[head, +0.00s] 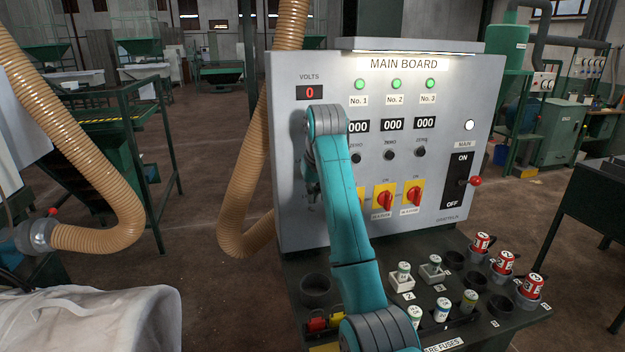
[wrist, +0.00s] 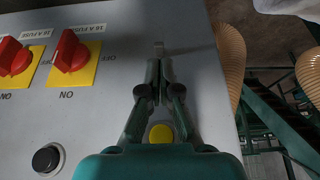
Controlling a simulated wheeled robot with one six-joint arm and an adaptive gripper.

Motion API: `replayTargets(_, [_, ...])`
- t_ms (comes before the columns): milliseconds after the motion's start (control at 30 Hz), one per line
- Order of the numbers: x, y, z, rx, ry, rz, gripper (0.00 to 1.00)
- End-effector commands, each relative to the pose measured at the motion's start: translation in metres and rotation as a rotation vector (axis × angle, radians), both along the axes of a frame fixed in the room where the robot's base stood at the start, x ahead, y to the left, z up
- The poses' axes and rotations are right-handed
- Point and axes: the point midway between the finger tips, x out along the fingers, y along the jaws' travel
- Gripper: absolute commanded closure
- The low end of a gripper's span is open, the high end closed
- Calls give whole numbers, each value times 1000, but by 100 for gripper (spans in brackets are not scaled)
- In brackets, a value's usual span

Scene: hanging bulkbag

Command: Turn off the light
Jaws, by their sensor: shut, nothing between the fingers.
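The grey main board (head: 455,215) stands upright, with a lit lamp strip (head: 415,51) under its top hood. My gripper (wrist: 159,66) is shut and empty near the panel face in the wrist view. A small pale metal piece (wrist: 159,47), which looks like a toggle lever, sits just beyond the fingertips; I cannot tell whether they touch it. In the head view my gripper (head: 313,188) is at the board's left side, partly hidden by my arm. A yellow round spot (wrist: 160,133) shows between the finger bases.
Red rotary switches (head: 413,196) on yellow plates and a black knob (wrist: 47,158) are beside my gripper. A main ON/OFF lever (head: 476,181) is at the right. Fuses and red cans (head: 532,286) stand on the shelf below. A tan hose (head: 245,190) hangs at the left.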

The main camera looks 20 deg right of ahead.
Motion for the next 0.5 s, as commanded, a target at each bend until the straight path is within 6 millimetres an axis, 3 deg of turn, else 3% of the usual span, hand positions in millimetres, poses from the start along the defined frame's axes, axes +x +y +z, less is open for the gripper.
replayTargets(200, [-1, 0, -18, 0, 1, 0, 100])
replayTargets(500, [0, 0, -20, 0, 0, 0, 100])
